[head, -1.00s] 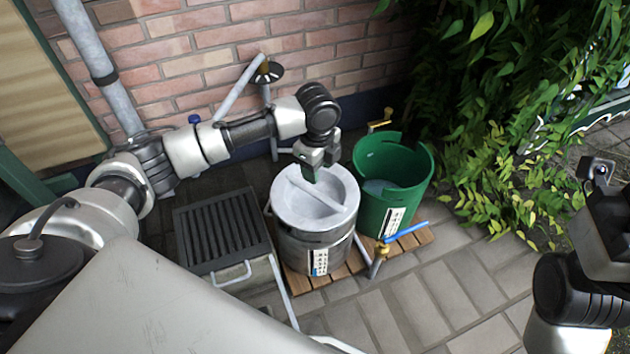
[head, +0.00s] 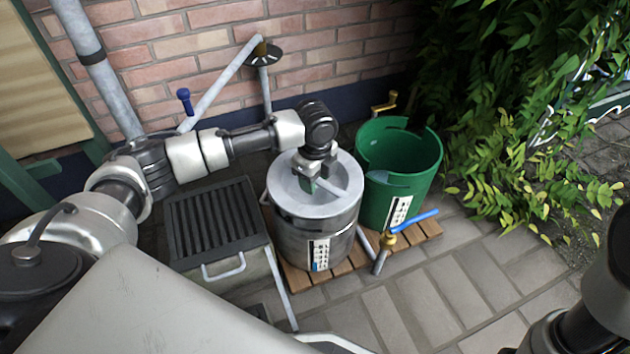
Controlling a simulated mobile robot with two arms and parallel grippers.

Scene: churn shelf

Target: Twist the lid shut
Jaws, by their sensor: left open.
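The grey lid (head: 346,204) sits on top of the metal churn (head: 300,238). It is a round dish with a straight bar (head: 340,188) across its recess. My left gripper (head: 316,185) comes down from above into the recess, at the bar, with its jaws open. The jaws hide part of the bar, and I cannot tell whether they touch it. The churn stands upright on a wooden slatted base. Of my right arm only dark and grey links show at the lower right edge; its gripper is out of the picture.
A green bucket (head: 378,205) with a cut-out rim stands right of the churn on the wooden slats (head: 432,229). A tap with a blue lever (head: 415,219) is in front. A dark grated box (head: 212,222) stands left. Paving (head: 470,285) is free at front right.

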